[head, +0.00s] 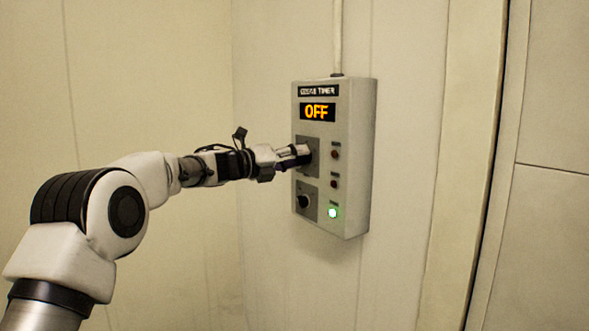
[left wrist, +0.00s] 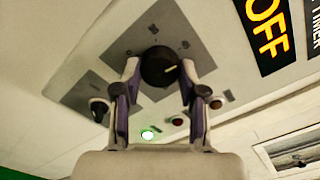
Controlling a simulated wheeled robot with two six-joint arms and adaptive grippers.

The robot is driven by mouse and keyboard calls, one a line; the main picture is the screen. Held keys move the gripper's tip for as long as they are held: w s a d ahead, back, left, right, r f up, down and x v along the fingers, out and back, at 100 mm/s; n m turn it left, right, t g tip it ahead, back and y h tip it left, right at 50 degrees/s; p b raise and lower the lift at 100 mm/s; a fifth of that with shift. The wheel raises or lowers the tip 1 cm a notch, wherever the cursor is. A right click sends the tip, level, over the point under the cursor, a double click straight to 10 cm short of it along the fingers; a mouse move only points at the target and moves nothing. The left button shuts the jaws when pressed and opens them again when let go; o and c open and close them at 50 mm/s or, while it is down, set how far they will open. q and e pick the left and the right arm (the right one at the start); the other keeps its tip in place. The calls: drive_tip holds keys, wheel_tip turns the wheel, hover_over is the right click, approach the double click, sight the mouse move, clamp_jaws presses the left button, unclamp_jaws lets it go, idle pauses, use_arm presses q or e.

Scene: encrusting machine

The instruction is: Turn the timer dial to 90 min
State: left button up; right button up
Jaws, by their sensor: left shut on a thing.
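The timer box (head: 358,150) is a grey panel on the wall, with a display (head: 317,112) reading OFF in orange. My left gripper (head: 304,155) reaches the upper dial plate from the left and hides the dial in the head view. In the left wrist view, the black timer dial (left wrist: 158,66) with a pale pointer line sits between the two fingertips of my left gripper (left wrist: 158,72), which is shut on it. The marks around the dial are too small to read. My right gripper is not in view.
A second, smaller black knob (head: 304,201) sits below on the box. A conduit (head: 338,40) runs up from the box. The wall around it is bare.

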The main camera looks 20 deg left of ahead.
use_arm(q)
drive_tip(key=m+b, duration=0.3)
drive_tip(key=m, duration=0.2)
drive_tip(key=shift+m+b, duration=0.3)
drive_tip(key=shift+b, duration=0.1)
drive_tip(key=m+b, duration=0.6)
drive_tip(key=m, duration=0.9)
drive_tip(key=shift+r+m, duration=0.15)
drive_tip(key=shift+m, duration=0.25)
drive_tip(key=o, duration=1.2)
drive_tip(key=shift+c, duration=0.2)
drive_tip(key=shift+w, duration=0.15)
